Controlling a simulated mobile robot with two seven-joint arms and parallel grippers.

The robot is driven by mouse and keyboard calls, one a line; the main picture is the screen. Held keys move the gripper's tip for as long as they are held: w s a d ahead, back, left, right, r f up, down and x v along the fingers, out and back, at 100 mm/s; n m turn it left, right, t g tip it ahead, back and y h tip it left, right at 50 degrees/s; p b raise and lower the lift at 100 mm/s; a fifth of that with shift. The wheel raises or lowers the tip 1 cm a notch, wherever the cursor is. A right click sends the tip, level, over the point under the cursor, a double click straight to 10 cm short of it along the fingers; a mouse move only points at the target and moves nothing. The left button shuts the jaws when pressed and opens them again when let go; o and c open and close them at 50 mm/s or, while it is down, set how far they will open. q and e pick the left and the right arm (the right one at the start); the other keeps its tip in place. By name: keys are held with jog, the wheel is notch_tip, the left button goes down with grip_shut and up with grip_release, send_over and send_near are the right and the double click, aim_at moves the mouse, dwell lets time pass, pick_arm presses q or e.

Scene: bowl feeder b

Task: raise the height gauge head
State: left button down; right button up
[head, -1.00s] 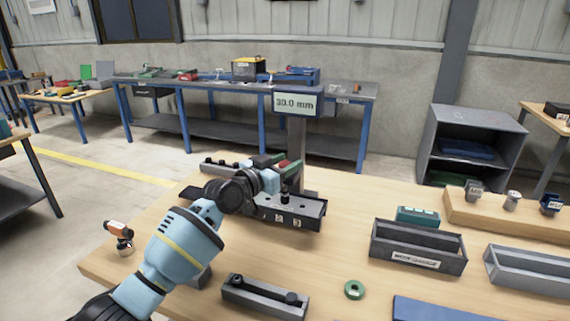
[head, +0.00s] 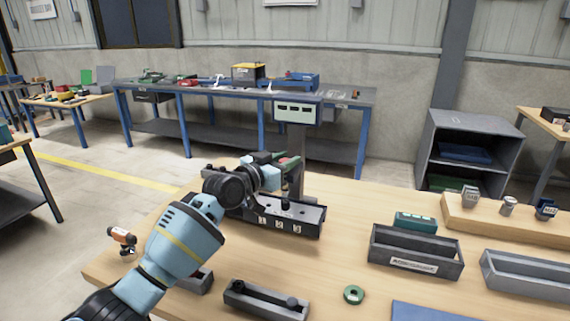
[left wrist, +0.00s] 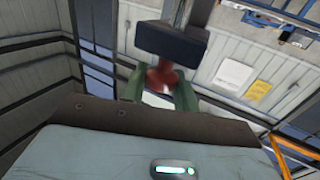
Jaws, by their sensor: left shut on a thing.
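The height gauge stands on the table, with a grey upright column (head: 297,178) and a display box (head: 297,110) on top that shows dashes. My left gripper (head: 286,164) reaches in from the left in front of the column. It is shut on the red part of the gauge head, which the gripper mostly hides in the head view. In the left wrist view, the red gauge head (left wrist: 161,77) sits between greenish fingers, below a dark block. My right gripper is not in view.
A dark numbered rack (head: 281,223) stands just below the gripper. An orange-topped item (head: 122,236) is at the left edge.

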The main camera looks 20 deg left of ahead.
pick_arm(q)
jog(key=c, duration=1.3)
grip_release()
jog(key=shift+r, duration=0.45)
jog(key=shift+o, duration=1)
jog(key=shift+f, duration=0.2)
jog(key=shift+s, duration=0.1)
jog(key=v, duration=0.7)
jog(key=shift+s+a, duration=0.2)
jog(key=shift+s, duration=0.1)
